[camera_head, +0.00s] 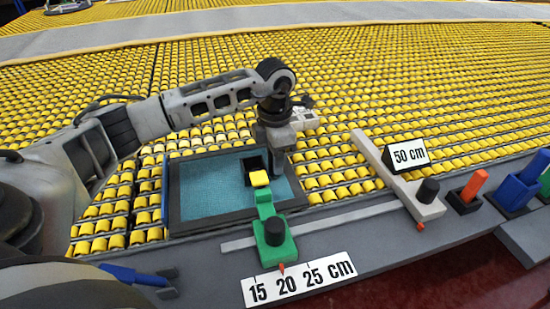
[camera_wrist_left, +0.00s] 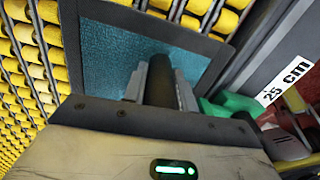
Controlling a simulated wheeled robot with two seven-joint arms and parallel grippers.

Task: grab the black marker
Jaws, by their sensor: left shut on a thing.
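My left gripper (camera_head: 271,158) is over the teal rug piece (camera_head: 212,188) in its dark frame, in the head view. In the left wrist view the fingers are closed on a dark upright cylinder, the black marker (camera_wrist_left: 160,80). Its lower end is hidden by the gripper body in that view. In the head view the marker cannot be told apart clearly from the dark gripper parts. A green slider (camera_head: 268,212) with a yellow block (camera_head: 259,178) and a black knob (camera_head: 275,231) is close to the gripper. My right gripper is not in view.
An orange block (camera_head: 474,186) in a black holder and a blue holder (camera_head: 515,192) are at far right. A "15 20 25 cm" scale (camera_head: 299,280) lies in front. Yellow rollers (camera_head: 370,80) fill the background.

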